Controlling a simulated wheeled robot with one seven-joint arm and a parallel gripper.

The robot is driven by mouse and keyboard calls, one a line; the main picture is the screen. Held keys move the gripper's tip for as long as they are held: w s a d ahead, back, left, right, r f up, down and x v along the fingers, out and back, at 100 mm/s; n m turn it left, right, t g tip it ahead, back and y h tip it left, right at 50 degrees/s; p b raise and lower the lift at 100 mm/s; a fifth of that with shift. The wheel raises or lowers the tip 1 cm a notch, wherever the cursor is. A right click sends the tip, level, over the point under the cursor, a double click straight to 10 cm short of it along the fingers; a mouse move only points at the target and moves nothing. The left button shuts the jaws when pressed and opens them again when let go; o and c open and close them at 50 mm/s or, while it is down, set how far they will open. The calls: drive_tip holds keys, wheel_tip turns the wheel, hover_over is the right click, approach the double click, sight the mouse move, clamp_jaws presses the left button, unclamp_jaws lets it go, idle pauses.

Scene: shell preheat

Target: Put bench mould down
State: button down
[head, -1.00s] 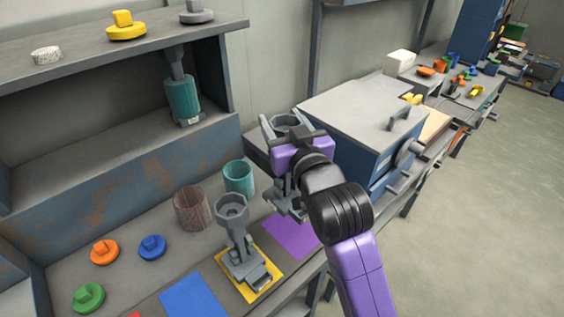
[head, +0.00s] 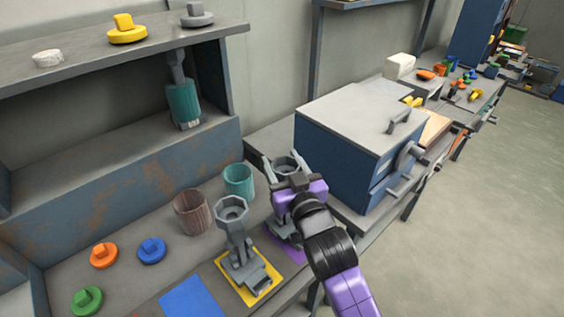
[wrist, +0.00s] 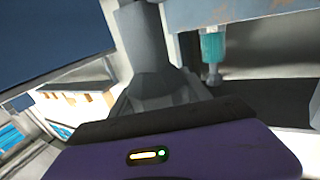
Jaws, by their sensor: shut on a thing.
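A grey bench mould (head: 284,163) with a cup-shaped top is held upright by my gripper (head: 284,172). Its lower part shows over the purple mat (head: 291,250), partly hidden by my wrist. I cannot tell whether its base touches the mat. In the wrist view the mould's grey body (wrist: 142,45) fills the upper middle, in front of my gripper. A similar grey mould (head: 234,228) stands to the left on the yellow mat (head: 263,288).
A blue box with a grey lid (head: 365,115) stands close on the right. A brown cup (head: 191,212) and a teal cup (head: 239,182) stand behind the left mould. A blue mat (head: 195,299) and coloured knobbed discs (head: 152,250) lie left.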

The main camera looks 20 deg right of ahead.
drive_tip(key=shift+f, duration=0.1)
drive_tip(key=c, duration=0.5)
unclamp_jaws()
drive_tip(key=s+b, duration=0.2)
drive_tip(key=s, duration=1)
drive_tip(key=shift+a, duration=0.45)
